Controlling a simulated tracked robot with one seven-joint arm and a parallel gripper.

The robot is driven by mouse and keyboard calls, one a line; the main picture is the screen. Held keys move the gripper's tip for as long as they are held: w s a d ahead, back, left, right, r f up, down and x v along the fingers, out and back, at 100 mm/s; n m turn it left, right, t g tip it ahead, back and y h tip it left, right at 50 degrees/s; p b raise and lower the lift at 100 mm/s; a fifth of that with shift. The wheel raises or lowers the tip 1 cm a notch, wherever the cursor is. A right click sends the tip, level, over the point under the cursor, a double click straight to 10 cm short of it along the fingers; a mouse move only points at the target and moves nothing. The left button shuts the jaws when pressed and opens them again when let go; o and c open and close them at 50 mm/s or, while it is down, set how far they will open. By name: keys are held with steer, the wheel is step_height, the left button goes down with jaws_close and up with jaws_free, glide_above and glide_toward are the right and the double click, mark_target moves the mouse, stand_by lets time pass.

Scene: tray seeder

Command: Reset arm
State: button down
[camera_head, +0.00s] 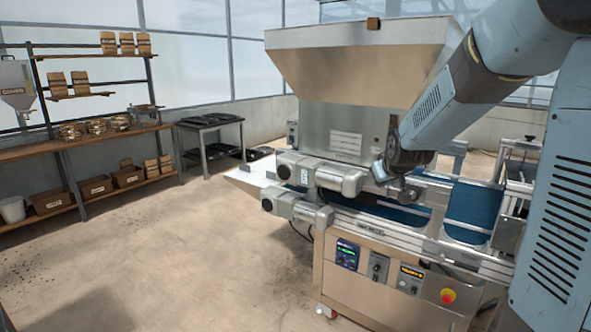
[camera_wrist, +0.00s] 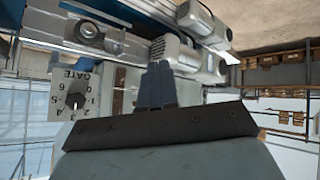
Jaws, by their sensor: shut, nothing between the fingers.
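My gripper (camera_wrist: 158,85) shows in the wrist view with its two dark fingers pressed together and nothing between them. A dial marked GATE (camera_wrist: 75,100) is left of the fingers in that view, on the machine's face. In the head view my arm (camera_head: 450,105) reaches in from the upper right. Its dark wrist end is in front of the seeder's hopper body (camera_head: 335,125), just above the conveyor. The fingers cannot be made out clearly there. Whether the arm touches the machine cannot be told.
Grey motors (camera_head: 340,178) stick out from the seeder's near side. Below are a control panel (camera_head: 347,254) and a red emergency button (camera_head: 447,296). The blue conveyor belt (camera_head: 470,205) runs right. Wooden shelves (camera_head: 100,140) stand at left. The floor (camera_head: 190,240) between is open.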

steer(key=s+r+m+g, duration=0.1)
steer(key=s+r+g, duration=0.1)
steer(key=s, duration=1.4)
steer(key=s+r+m+g, duration=0.1)
steer(key=s+r+m, duration=0.1)
steer(key=s, duration=1.5)
steer(key=shift+s+a+r+g, duration=0.25)
steer(key=shift+a+r+g, duration=0.2)
steer(key=shift+r, duration=0.45)
